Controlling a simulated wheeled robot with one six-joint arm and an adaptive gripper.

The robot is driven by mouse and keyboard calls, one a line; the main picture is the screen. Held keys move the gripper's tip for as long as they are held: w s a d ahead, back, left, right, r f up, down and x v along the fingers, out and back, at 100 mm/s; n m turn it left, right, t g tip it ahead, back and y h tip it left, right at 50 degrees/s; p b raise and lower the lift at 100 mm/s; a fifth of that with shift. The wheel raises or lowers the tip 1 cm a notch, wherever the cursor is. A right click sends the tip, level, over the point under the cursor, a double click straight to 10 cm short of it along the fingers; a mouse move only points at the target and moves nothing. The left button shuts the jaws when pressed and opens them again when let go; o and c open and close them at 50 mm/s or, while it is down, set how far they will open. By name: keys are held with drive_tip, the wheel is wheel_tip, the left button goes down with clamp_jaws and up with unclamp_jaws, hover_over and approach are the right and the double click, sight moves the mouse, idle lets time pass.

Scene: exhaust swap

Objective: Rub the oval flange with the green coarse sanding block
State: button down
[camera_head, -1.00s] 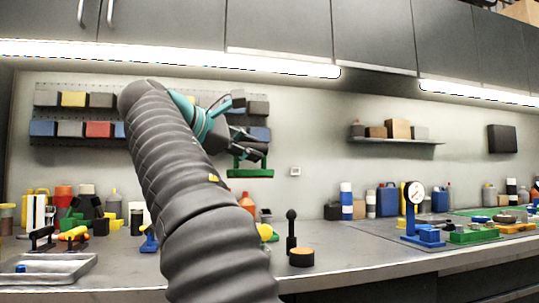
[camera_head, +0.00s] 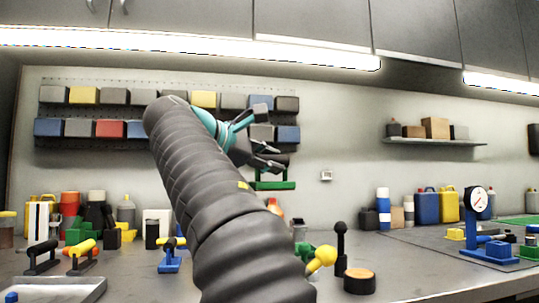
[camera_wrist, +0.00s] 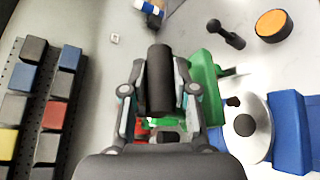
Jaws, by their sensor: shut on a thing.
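The green sanding block (camera_head: 274,185) hangs in the air above the bench, its flat green base level in the head view. My gripper (camera_head: 262,160) is shut on its black handle; the handle (camera_wrist: 160,80) shows upright between the two fingers in the wrist view. I cannot pick out the oval flange for certain in either view. A pale disc with a dark hub (camera_wrist: 246,142) lies right of my gripper in the wrist view; I cannot tell what it is.
A black stand with a ball top (camera_head: 341,242) and an orange-topped round puck (camera_head: 359,281) stand on the bench right of my arm. A blue dial gauge stand (camera_head: 473,225) is farther right. Wall bins (camera_head: 110,129) line the back. Bench between puck and gauge is clear.

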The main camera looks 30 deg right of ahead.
sight(274, 189)
wheel_tip(274, 189, down, 3)
drive_tip(key=shift+a+b, duration=0.15)
drive_tip(key=shift+b, duration=0.95)
drive_tip(key=shift+f+b, duration=1)
drive_tip(key=shift+b, duration=0.2)
drive_tip(key=shift+f+b, duration=0.3)
drive_tip(key=shift+f, duration=0.5)
idle(0.6)
drive_tip(key=shift+s+d+r, duration=0.1)
drive_tip(key=shift+s+d, duration=0.1)
drive_tip(key=shift+d, duration=0.8)
drive_tip(key=shift+a+f+p, duration=0.1)
drive_tip(key=shift+f+p, duration=0.1)
drive_tip(key=shift+p, duration=0.1)
